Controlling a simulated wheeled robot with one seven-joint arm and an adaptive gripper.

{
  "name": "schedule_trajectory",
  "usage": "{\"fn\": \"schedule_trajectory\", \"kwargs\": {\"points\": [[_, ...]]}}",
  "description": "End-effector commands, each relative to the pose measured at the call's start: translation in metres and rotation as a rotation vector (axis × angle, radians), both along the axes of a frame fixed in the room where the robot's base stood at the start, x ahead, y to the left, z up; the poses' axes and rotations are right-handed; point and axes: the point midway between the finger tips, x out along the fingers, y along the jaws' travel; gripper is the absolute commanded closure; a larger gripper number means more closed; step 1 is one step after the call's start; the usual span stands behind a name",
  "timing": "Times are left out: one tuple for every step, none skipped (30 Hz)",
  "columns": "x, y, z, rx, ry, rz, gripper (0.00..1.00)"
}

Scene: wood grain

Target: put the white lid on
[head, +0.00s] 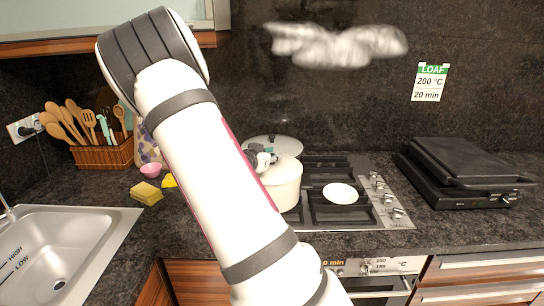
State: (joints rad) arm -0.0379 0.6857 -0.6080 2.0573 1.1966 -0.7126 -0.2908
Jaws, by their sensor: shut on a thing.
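A white pot (285,193) stands on the left side of the hob, partly hidden by my arm. A white lid (288,167) is at its top; I cannot tell whether it rests on the rim or sits slightly above it. My gripper (268,160) is at the lid's upper left, shut on it, apparently at its knob. The grip itself is small and partly covered by my arm.
A second lidded pot (288,145) stands behind. A white disc (341,193) lies on the hob's (318,217) right side. A black grill (465,173) is at right. A sink (60,255), sponges (146,193), pink bowl (151,170) and utensil basket (103,154) are left.

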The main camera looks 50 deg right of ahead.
Motion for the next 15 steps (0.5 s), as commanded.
{"fn": "schedule_trajectory", "kwargs": {"points": [[0.0002, -0.0002, 0.0004, -0.001, -0.001, 0.0, 1.0], [0.0002, -0.0002, 0.0004, -0.001, -0.001, 0.0, 1.0], [0.0002, -0.0002, 0.0005, -0.001, -0.001, 0.0, 1.0], [0.0001, -0.0003, 0.0005, -0.001, -0.001, 0.0, 1.0], [0.0001, -0.0003, 0.0006, -0.001, -0.001, 0.0, 1.0], [0.0, -0.0002, 0.0007, -0.001, -0.001, 0.0, 1.0], [0.0001, -0.0003, 0.0006, -0.001, -0.001, 0.0, 1.0], [0.0, -0.0002, 0.0007, -0.001, -0.001, 0.0, 0.71], [0.0, -0.0002, 0.0007, -0.001, -0.001, 0.0, 0.62], [0.0, -0.0002, 0.0007, -0.001, -0.001, 0.0, 0.55], [0.0, -0.0003, 0.0005, -0.001, -0.001, 0.0, 0.54], [0.0, -0.0003, 0.0005, -0.001, -0.001, 0.0, 0.54], [0.0, -0.0002, 0.0004, -0.001, -0.001, 0.0, 0.54], [0.0, -0.0002, 0.0004, -0.001, -0.001, 0.0, 0.54], [0.0, -0.0002, 0.0004, -0.001, 0.0, 0.0, 0.54]]}}
